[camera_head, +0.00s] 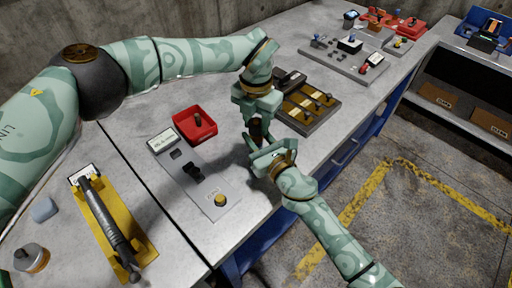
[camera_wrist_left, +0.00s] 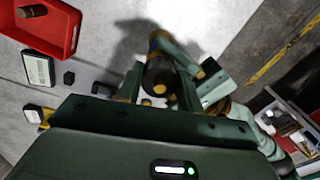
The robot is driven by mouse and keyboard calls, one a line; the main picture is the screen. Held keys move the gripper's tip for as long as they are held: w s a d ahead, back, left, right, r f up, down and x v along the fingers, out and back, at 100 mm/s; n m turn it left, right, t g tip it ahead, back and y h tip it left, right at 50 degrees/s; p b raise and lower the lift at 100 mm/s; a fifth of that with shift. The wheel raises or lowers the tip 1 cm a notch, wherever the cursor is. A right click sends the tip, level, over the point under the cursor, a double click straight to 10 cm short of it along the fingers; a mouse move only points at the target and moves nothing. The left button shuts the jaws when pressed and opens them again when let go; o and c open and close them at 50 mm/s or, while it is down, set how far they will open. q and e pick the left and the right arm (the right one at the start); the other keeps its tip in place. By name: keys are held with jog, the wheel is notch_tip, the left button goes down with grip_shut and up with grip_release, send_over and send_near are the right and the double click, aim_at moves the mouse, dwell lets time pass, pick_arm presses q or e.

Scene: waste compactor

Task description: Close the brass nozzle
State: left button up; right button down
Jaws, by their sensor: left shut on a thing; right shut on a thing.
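The nozzle (camera_head: 257,129) is a small dark cylinder with brass-coloured parts, held above the table between my two grippers. My left gripper (camera_head: 255,116) is shut on it from above, and its fingers stand on both sides of it in the left wrist view, where the nozzle (camera_wrist_left: 158,74) shows its dark body and brass end. My right gripper (camera_head: 263,147) comes from the lower right and is shut on the nozzle's other end. The fingers hide much of the nozzle, so I cannot tell how far it is turned.
A red tray (camera_head: 196,126) with a small dark part in it, and a grey control panel (camera_head: 214,192), lie left of the grippers. A board with brass-coloured strips (camera_head: 308,103) is close on the right. A yellow tool holder (camera_head: 112,222) is at front left.

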pick_arm(q)
jog(key=o, duration=1.1)
jog(key=shift+r, duration=0.15)
jog(key=shift+r, duration=2.15)
jog(key=shift+f, duration=0.1)
jog(key=shift+c, duration=0.6)
